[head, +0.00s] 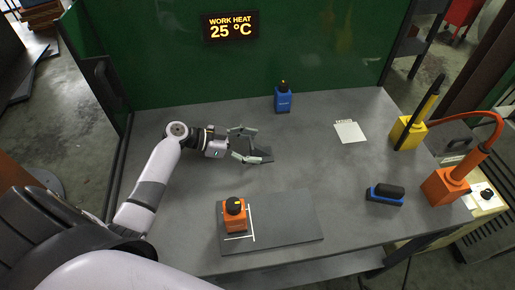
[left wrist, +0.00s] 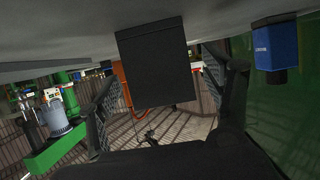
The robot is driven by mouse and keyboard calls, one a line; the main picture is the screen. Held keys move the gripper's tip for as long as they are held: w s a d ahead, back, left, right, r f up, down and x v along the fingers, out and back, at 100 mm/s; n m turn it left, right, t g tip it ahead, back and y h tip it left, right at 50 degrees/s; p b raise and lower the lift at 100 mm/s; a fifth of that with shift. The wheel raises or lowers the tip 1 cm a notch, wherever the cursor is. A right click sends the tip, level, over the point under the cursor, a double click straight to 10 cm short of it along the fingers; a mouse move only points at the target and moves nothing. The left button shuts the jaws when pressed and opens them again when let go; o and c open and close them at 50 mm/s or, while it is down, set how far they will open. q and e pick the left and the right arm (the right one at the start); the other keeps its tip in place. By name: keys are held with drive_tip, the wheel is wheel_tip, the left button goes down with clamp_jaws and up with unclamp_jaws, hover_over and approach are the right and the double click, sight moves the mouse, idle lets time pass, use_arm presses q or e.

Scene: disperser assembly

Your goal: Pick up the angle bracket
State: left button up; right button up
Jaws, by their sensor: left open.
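The angle bracket (head: 265,153) is a dark grey piece on the grey table, at the mouth of my left gripper in the head view. In the left wrist view it shows as a dark flat plate (left wrist: 155,65) between the two fingers. My left gripper (head: 260,145) is open, with its fingers spread on either side of the bracket. In the left wrist view the gripper's fingers (left wrist: 168,100) appear apart from the plate's sides, with gaps visible. The bracket's other leg is hard to make out. My right gripper is not in view.
A blue bottle-like unit (head: 283,99) stands behind the gripper. An orange unit (head: 234,216) stands on a dark plate (head: 290,222) in front. A white card (head: 349,132), a blue-black block (head: 385,193), and yellow (head: 408,133) and orange (head: 446,186) holders are to the right. The table's middle is clear.

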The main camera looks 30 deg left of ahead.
use_arm(q)
drive_tip(key=shift+x, duration=1.1)
clamp_jaws()
drive_tip(key=shift+r, duration=0.1)
